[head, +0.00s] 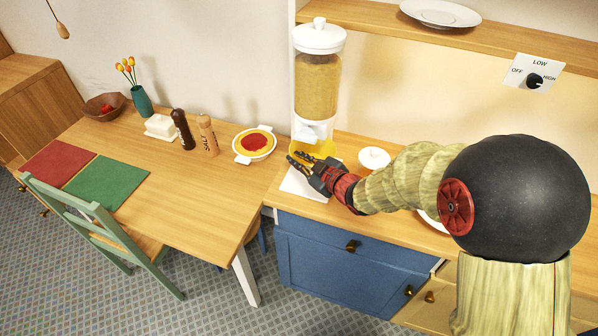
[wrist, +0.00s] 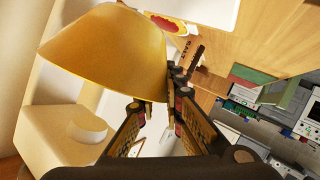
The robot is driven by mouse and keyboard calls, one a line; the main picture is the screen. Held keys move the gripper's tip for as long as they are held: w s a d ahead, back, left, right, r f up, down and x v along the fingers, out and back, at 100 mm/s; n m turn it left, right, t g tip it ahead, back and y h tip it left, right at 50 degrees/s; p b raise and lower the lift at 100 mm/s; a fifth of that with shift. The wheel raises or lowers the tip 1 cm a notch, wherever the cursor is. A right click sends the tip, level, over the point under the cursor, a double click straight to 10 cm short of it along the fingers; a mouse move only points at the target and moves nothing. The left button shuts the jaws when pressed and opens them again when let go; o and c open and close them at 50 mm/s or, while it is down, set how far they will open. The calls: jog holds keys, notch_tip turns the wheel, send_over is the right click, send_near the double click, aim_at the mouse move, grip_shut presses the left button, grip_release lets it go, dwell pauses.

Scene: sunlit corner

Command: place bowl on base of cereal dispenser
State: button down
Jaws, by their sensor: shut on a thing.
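The cereal dispenser (head: 318,85) stands at the left end of the counter, with a white lid and a clear container of cereal. Its white base (head: 296,184) shows below the spout. A yellow bowl (head: 325,146) is just below the spout, partly hidden by my gripper (head: 294,158). In the wrist view the bowl (wrist: 110,50) is large and tilted in the picture, with its rim between my fingers (wrist: 160,103). My gripper is shut on the bowl's rim. I cannot tell whether the bowl touches the base.
A soup dish (head: 255,143), a salt mill (head: 207,135) and a dark mill (head: 183,130) stand on the wooden table to the left. A shelf (head: 400,24) runs above.

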notch_tip(320, 180, down, 4)
jog(key=shift+f+b, duration=0.1)
jog(key=shift+b, duration=0.85)
jog(key=shift+w+f+b, duration=0.15)
jog(key=shift+f+b, duration=0.1)
jog(key=shift+b, duration=0.05)
jog(key=shift+f, duration=0.15)
jog(key=c, duration=1.9)
grip_release()
jog(key=shift+d+r, duration=0.15)
jog(key=shift+r, duration=0.05)
jog(key=p+v, duration=0.3)
jog(key=v, duration=0.9)
jog(key=shift+p, duration=0.35)
